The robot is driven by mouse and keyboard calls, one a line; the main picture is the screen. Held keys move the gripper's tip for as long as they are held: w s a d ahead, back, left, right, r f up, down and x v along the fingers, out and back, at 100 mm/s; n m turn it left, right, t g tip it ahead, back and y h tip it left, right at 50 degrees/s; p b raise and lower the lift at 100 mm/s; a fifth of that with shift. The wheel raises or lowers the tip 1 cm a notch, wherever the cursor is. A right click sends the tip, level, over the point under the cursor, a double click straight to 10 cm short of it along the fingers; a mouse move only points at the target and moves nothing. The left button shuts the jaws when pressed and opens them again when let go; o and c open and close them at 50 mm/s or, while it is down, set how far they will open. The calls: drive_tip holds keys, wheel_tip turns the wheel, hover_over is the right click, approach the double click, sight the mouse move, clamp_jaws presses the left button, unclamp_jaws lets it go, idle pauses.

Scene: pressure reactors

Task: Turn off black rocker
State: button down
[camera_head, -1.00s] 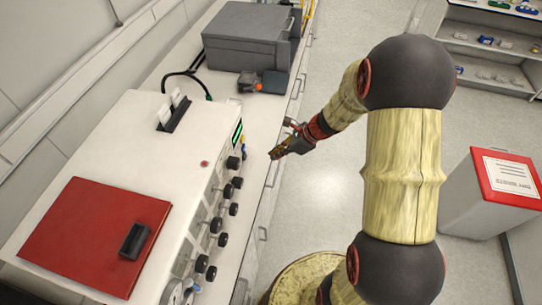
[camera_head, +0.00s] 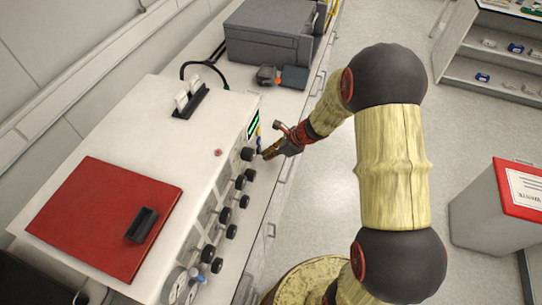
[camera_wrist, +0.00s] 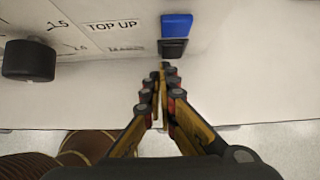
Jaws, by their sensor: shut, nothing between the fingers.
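The black rocker (camera_wrist: 174,47) shows in the wrist view on the white front panel, directly below a blue rocker (camera_wrist: 176,25). My gripper (camera_wrist: 165,68) is shut and empty, with its fingertips just below the black rocker's lower edge in the picture. I cannot tell whether they touch it. In the head view my gripper (camera_head: 267,154) points left at the front panel of the white reactor unit (camera_head: 150,120), close to the upper black knob (camera_head: 248,154). The black rocker is not clear in the head view.
Several black knobs line the panel, one near at left in the wrist view (camera_wrist: 29,60). A red lid (camera_head: 105,215) lies on the unit. A grey box (camera_head: 270,38) stands behind on the bench. Open floor (camera_head: 330,200) lies to the right of the bench.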

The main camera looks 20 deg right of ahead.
drive_tip(key=shift+a+f+b, duration=0.1)
drive_tip(key=shift+f+b, duration=0.25)
drive_tip(key=shift+b, duration=0.5)
drive_tip(key=shift+w+a+f+t+y+b, duration=0.15)
drive_tip(key=shift+t+y+b, duration=0.2)
drive_tip(key=shift+b, duration=0.55)
drive_tip(key=shift+r, duration=0.25)
drive_tip(key=shift+r+p, duration=0.2)
drive_tip(key=shift+p, duration=0.1)
drive_tip(key=shift+r+p, duration=0.55)
drive_tip(key=shift+r, duration=0.1)
